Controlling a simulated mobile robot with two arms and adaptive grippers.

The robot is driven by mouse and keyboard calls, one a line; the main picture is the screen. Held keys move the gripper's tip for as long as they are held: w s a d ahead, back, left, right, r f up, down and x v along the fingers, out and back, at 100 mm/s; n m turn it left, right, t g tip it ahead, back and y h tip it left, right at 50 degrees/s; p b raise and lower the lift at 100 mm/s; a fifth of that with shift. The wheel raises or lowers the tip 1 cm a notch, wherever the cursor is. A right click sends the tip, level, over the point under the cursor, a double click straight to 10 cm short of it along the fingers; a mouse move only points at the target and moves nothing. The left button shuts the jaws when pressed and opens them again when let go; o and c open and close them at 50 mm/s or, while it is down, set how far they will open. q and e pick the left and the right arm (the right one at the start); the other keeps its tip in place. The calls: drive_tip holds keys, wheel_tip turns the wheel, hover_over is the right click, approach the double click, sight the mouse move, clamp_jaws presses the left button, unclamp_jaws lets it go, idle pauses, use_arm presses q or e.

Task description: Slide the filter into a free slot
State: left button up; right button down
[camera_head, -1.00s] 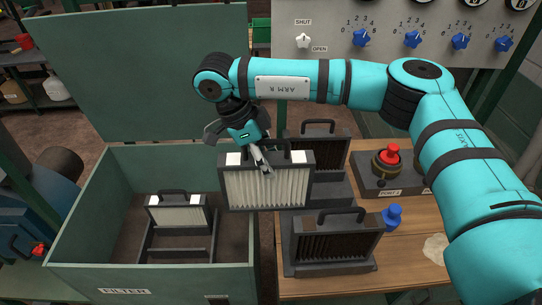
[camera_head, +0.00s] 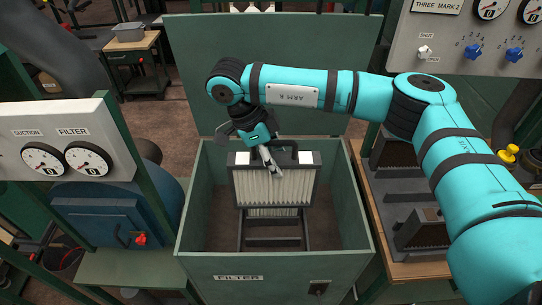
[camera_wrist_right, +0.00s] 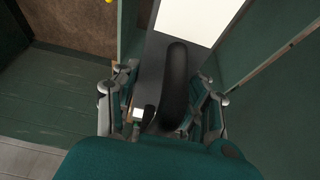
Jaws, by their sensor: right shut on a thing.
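My right gripper (camera_head: 265,160) is shut on the black handle of a filter (camera_head: 272,187) with a dark frame and white pleats. The filter hangs upright over the green box (camera_head: 190,215) labelled FILTER. In the right wrist view the handle (camera_wrist_right: 176,85) lies between the fingers of the right gripper (camera_wrist_right: 165,105). Inside the box is a dark slotted rack (camera_head: 272,242). Another white filter (camera_head: 272,212) shows in the rack, mostly hidden behind the held one. How far the held filter's lower edge is from the rack is hard to tell. My left gripper is out of view.
The box's green lid (camera_head: 300,60) stands open behind it. On the right, a wooden bench (camera_head: 375,205) carries dark filter stands (camera_head: 395,150), partly hidden by my right arm. A gauge panel (camera_head: 60,150) stands at the left. The box's front interior looks clear.

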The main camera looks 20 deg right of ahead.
sight(275, 193)
wheel_tip(275, 193, down, 7)
drive_tip(key=b, duration=0.4)
drive_tip(key=shift+d, duration=0.1)
drive_tip(key=shift+f+b, duration=0.75)
drive_tip(key=shift+f, duration=0.1)
wheel_tip(275, 193, down, 4)
drive_tip(key=b, duration=0.3)
use_arm(q)
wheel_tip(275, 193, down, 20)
drive_tip(key=b, duration=1.1)
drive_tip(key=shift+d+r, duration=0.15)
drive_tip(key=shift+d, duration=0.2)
use_arm(e)
wheel_tip(275, 193, down, 13)
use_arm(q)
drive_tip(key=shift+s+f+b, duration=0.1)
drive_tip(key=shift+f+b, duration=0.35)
use_arm(e)
drive_tip(key=shift+f, duration=0.5)
